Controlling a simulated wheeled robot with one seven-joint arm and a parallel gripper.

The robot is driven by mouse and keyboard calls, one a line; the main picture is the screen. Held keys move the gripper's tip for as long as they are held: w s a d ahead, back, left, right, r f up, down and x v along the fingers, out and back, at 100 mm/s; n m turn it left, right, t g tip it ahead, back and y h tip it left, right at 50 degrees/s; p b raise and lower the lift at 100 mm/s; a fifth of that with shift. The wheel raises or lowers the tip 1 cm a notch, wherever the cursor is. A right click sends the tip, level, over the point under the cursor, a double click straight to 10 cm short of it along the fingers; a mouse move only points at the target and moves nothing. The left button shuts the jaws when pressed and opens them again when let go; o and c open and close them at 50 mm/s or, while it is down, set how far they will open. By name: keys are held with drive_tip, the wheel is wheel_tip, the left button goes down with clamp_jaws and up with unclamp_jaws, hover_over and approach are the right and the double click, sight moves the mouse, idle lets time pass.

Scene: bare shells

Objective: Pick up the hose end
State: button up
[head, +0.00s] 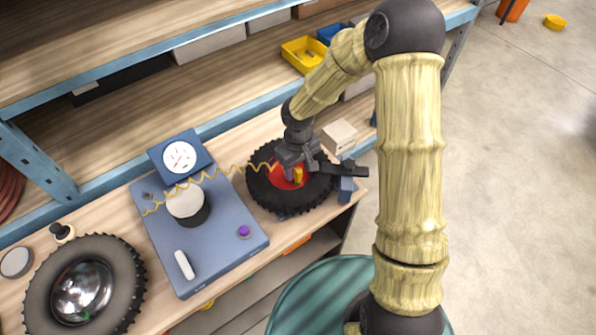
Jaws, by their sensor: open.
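A thin yellow coiled hose (208,175) runs from the left side of a blue pump unit (223,236) with a round white gauge (180,157) to the knobbly black tyre on the right (262,195). Its right end reaches the red hub, close beside my gripper. A small yellow piece (298,175) shows at the hub by the fingers; I cannot tell whether it is the hose end. My gripper (296,176) is open and points down over the hub. The gripper partly hides the hub and the hose's right end.
Another tyre with a shiny dome hub (80,292) lies at the left. A pale box (339,137) and a blue clamp-like block (346,188) stand near the right tyre. Shelves with a yellow bin (303,55) rise behind. A green round drum top (310,300) is in front.

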sight(298, 170)
drive_tip(key=shift+f, duration=0.8)
clamp_jaws()
drive_tip(key=shift+r, duration=0.15)
wheel_tip(298, 170, up, 10)
drive_tip(key=shift+f+b, duration=0.1)
drive_tip(key=shift+b, duration=0.85)
